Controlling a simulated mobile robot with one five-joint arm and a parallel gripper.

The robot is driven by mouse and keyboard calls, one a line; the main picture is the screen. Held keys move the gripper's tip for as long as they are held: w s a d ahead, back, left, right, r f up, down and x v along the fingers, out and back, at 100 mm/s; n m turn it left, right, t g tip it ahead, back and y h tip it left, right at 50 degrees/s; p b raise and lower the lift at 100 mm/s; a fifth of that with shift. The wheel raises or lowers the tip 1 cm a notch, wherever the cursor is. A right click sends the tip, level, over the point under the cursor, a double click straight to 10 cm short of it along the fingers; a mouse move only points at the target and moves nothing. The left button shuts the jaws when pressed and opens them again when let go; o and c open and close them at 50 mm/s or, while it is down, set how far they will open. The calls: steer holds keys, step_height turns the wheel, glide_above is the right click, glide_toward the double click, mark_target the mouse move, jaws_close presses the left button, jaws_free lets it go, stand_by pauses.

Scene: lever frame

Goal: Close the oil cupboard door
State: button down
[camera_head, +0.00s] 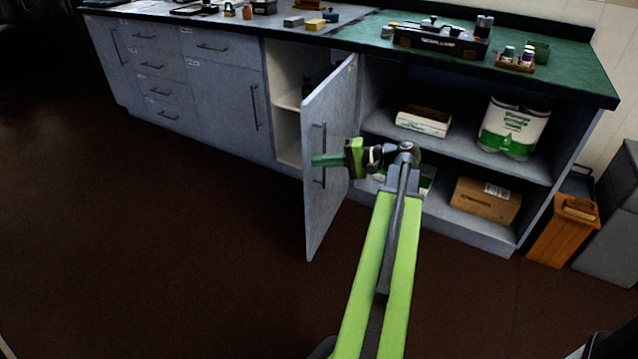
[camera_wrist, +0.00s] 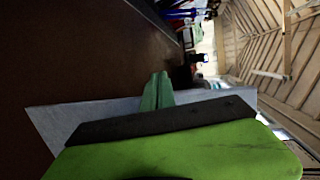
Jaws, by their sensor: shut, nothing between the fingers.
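The cupboard door (camera_head: 318,215) is grey-blue with a dark bar handle (camera_head: 323,140) and stands open, swung out from the cabinet. Part of the cupboard's pale inside (camera_head: 287,85) shows behind it, with dark bottles on a shelf. My gripper (camera_head: 318,160) is shut and empty. Its green fingers point left and overlap the door near the handle in the head view; I cannot tell whether they touch it. In the wrist view the shut fingers (camera_wrist: 157,92) reach past the pale grey door panel (camera_wrist: 60,118).
Right of the door is an open shelf bay with a white box (camera_head: 424,121), paper rolls (camera_head: 513,128) and a cardboard box (camera_head: 485,198). A worktop (camera_head: 560,75) with small items runs above. The dark floor (camera_head: 150,240) at left is clear.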

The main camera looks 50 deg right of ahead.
steer(key=s+d+m+t+h+b, duration=0.2)
steer(key=s+d+t+b, duration=0.15)
steer(key=s+d, duration=0.5)
steer(key=p, duration=0.1)
glide_toward(308, 146)
steer(key=x, duration=0.7)
steer(key=shift+d+f, duration=0.15)
